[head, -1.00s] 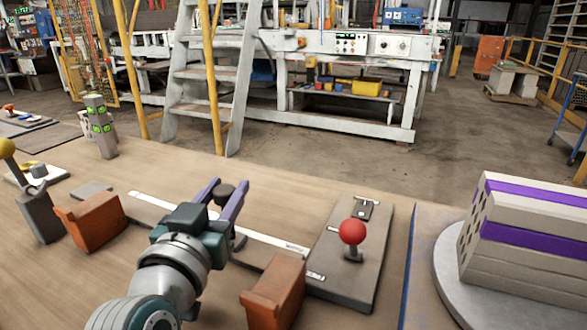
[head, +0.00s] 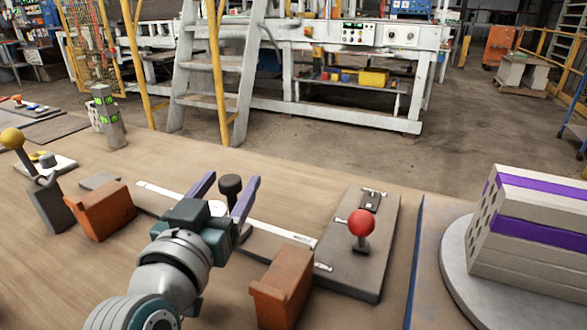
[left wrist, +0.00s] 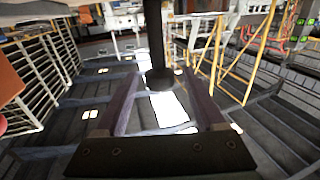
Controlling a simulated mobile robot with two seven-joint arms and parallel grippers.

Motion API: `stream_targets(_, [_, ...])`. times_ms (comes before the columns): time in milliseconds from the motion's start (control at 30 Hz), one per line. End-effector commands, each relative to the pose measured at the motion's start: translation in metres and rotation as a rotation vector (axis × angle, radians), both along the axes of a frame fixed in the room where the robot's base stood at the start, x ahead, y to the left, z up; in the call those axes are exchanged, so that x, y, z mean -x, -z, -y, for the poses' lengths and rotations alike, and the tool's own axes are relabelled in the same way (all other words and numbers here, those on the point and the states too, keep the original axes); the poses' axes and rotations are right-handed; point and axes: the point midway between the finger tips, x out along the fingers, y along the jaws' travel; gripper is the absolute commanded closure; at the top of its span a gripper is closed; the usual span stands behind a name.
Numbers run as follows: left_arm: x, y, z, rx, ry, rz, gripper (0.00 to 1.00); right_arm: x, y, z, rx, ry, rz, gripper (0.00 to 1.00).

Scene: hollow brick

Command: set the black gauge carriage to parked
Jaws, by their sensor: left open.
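The black gauge carriage (head: 231,186) is a dark round knob on a stem, around the middle of a long pale rail (head: 275,233) with a small printed mark near its right end. My left gripper (head: 234,177) has its two purple fingers spread, one on each side of the knob, with visible gaps. In the left wrist view the knob (left wrist: 159,79) stands between the open fingers, apart from both. The carriage's base is partly hidden by the gripper. My right gripper is out of view.
Orange blocks stand at the left (head: 100,212) and right (head: 281,287) of the arm. A grey plate (head: 358,270) with a red-knobbed lever (head: 361,224) is at the rail's right end. A yellow-knobbed lever (head: 13,140) stands far left. A striped block stack (head: 530,225) is at right.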

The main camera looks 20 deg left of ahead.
Motion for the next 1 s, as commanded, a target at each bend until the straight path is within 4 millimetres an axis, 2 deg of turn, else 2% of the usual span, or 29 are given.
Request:
stream_targets(200, [0.043, -0.001, 0.008, 0.001, -0.001, -0.004, 0.29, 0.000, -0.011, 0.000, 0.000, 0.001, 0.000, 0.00])
stream_targets(400, [0.075, 0.000, 0.014, 0.001, 0.000, -0.004, 0.29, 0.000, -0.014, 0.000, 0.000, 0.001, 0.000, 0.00])
stream_targets(600, [0.086, 0.000, 0.016, 0.001, -0.001, -0.001, 0.29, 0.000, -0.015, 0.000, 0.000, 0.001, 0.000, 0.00])
stream_targets(867, [0.086, 0.000, 0.015, 0.000, 0.000, 0.000, 0.29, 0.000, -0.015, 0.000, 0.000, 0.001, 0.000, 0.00])
stream_targets(1000, [0.088, 0.000, 0.008, -0.011, 0.035, 0.007, 0.29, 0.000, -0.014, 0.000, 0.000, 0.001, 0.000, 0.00])
